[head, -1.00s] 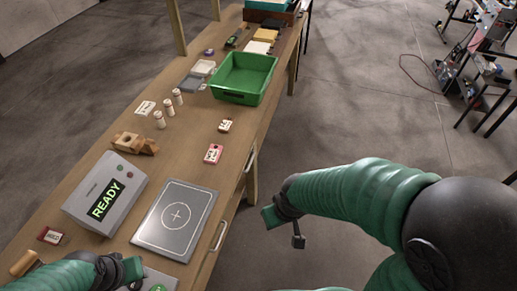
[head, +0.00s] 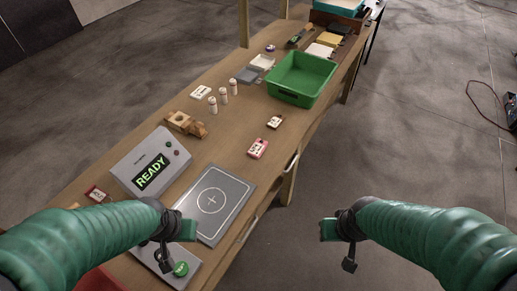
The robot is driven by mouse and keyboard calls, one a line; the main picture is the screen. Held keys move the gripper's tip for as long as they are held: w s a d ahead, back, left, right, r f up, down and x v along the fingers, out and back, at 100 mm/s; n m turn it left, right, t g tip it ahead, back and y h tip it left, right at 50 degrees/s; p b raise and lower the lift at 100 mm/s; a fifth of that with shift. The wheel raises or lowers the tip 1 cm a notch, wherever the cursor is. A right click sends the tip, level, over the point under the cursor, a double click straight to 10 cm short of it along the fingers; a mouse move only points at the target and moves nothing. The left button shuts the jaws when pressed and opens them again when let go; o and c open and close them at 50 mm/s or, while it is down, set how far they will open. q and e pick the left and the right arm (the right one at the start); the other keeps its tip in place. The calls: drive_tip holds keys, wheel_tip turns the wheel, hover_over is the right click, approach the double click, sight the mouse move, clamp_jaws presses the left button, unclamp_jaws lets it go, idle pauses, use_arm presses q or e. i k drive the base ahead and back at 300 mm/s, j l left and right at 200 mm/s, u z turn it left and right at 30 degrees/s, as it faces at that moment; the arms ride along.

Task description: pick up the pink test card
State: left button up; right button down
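The pink test card (head: 258,148) lies flat on the wooden table, right of the detector box and beyond the grey plate. My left gripper (head: 178,240) is above the near end of the table, by the grey plate's lower left corner, well short of the pink card. My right gripper (head: 338,240) is off the table's right side, over the floor, and apart from the card. Neither gripper touches the card. The finger gaps are too small and dark to read.
The detector box (head: 150,162) reads READY. The grey plate (head: 213,203) has a circle and cross. A brown-white card (head: 274,122) lies just beyond the pink one. A green bin (head: 301,79), white bottles (head: 223,95) and a wooden block (head: 186,123) stand farther back.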

sight(256, 150)
drive_tip(key=i+l+u, duration=0.1)
drive_tip(key=u, duration=1.35)
drive_tip(key=l+u, duration=0.6)
drive_tip(key=l, duration=0.2)
drive_tip(key=k+l+u, duration=0.15)
drive_tip(key=l+u, duration=0.15)
drive_tip(key=k+l+u, duration=0.1)
drive_tip(key=l+u, duration=0.2)
drive_tip(key=l, duration=0.15)
drive_tip(key=k+l+u, duration=0.15)
drive_tip(key=l+u, duration=0.15)
drive_tip(key=k+l, duration=0.2)
drive_tip(key=l, duration=0.15)
drive_tip(key=k+l, duration=0.15)
drive_tip(key=l, duration=0.2)
drive_tip(key=k+l, duration=0.2)
drive_tip(key=l, duration=0.15)
drive_tip(key=u, duration=0.05)
